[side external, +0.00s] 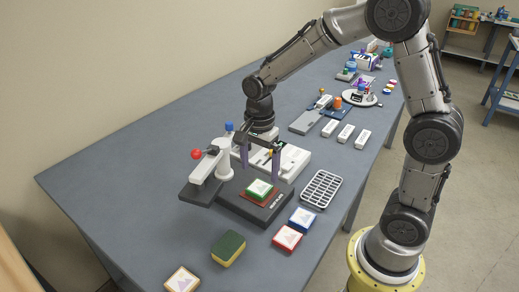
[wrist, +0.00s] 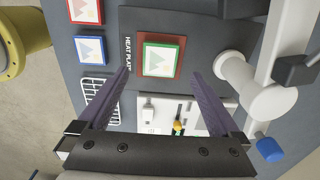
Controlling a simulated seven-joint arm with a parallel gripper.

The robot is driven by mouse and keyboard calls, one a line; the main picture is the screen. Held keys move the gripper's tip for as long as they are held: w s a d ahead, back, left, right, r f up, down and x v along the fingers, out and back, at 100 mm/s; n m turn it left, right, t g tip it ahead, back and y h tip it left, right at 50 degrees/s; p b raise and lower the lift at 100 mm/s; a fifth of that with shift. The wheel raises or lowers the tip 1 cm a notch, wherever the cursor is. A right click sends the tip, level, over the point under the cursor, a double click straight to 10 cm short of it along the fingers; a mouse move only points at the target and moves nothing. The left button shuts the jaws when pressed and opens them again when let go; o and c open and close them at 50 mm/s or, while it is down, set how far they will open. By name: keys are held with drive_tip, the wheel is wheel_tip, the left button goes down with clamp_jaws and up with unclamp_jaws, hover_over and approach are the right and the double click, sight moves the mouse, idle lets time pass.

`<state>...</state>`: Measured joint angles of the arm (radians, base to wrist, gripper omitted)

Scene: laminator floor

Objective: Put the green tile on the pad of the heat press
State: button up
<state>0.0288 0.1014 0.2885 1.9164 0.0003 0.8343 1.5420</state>
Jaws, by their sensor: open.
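The green tile (side external: 259,188), green-edged with a pale picture face, lies flat on the red pad (side external: 273,197) of the heat press (side external: 250,212). In the wrist view the tile (wrist: 160,60) sits within the red pad (wrist: 145,74), with red showing around it. My gripper (side external: 260,176) is open, its purple fingers pointing down above the tile. In the wrist view my gripper (wrist: 160,74) has one fingertip on each side of the tile, with gaps, and nothing between them is held. The press's dark upper plate (side external: 202,193) is swung to the left, off the pad.
A wire rack (side external: 321,189) stands right. The press's white post (side external: 222,155) and red knob (side external: 196,154) rise beside my gripper.

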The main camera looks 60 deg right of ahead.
sight(259, 187)
drive_tip(key=s+r+n+t, duration=0.3)
drive_tip(key=s+r+n, duration=0.55)
drive_tip(key=r, duration=0.35)
drive_tip(key=s+a+n+t, duration=0.1)
drive_tip(key=s+n+t, duration=0.1)
drive_tip(key=s+n, duration=0.7)
drive_tip(key=shift+s+t, duration=0.3)
drive_tip(key=shift+s, duration=0.25)
